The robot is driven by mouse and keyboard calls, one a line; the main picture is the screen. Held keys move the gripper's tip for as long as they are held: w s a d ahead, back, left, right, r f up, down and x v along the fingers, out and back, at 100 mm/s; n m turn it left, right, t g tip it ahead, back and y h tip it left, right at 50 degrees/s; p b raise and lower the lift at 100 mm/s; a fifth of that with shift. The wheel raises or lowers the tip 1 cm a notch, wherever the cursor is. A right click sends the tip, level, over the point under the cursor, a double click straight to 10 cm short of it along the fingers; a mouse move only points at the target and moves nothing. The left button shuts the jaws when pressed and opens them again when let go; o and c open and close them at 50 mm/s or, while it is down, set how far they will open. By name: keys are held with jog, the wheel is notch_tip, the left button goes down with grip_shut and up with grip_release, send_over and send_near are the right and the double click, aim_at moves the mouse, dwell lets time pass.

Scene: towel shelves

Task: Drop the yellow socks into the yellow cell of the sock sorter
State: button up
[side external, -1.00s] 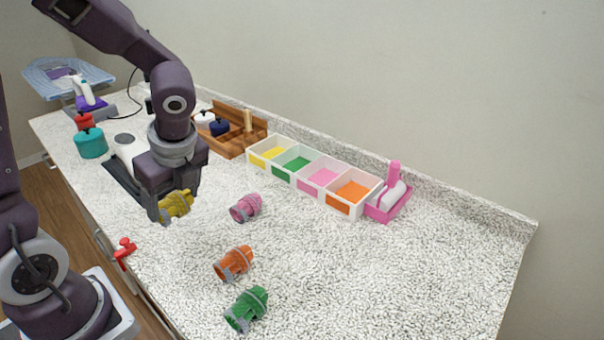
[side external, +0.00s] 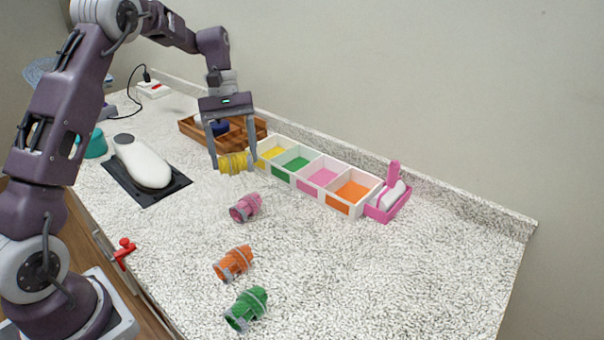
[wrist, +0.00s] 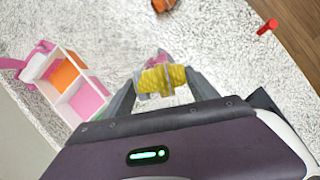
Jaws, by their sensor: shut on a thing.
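The rolled yellow socks (side external: 234,163) are held between the two fingers of my gripper (side external: 234,164), above the counter. They also show between the fingertips in the wrist view (wrist: 161,79). The white sock sorter (side external: 310,175) stands along the wall with cells coloured yellow, green, pink and orange from left to right. Its yellow cell (side external: 272,153) is just right of my gripper in the side view. In the wrist view the sorter (wrist: 72,88) is at left, with the orange and pink cells visible; the yellow cell is hidden behind my gripper body.
Pink socks (side external: 245,207), orange socks (side external: 233,263) and green socks (side external: 246,309) lie on the counter. A wooden tray (side external: 188,127) stands left of the sorter. A pink holder with a lint roller (side external: 388,203) stands at its right end. The counter's right side is clear.

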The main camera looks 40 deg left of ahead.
jog(key=w+a+r+n+t+y, duration=0.2)
jog(key=w+a+n+t, duration=0.1)
jog(key=w+n, duration=0.75)
jog(key=w+a+r+n+t+y, duration=0.3)
jog(key=w+n, duration=0.5)
jog(key=n, duration=0.6)
notch_tip(320, 180, down, 6)
jog(key=shift+a+f+t+h, duration=0.2)
jog(key=shift+f+t+h, duration=0.1)
jog(key=shift+t, duration=0.1)
jog(key=shift+w, duration=0.1)
jog(key=o, duration=1.4)
jog(key=shift+r, duration=0.1)
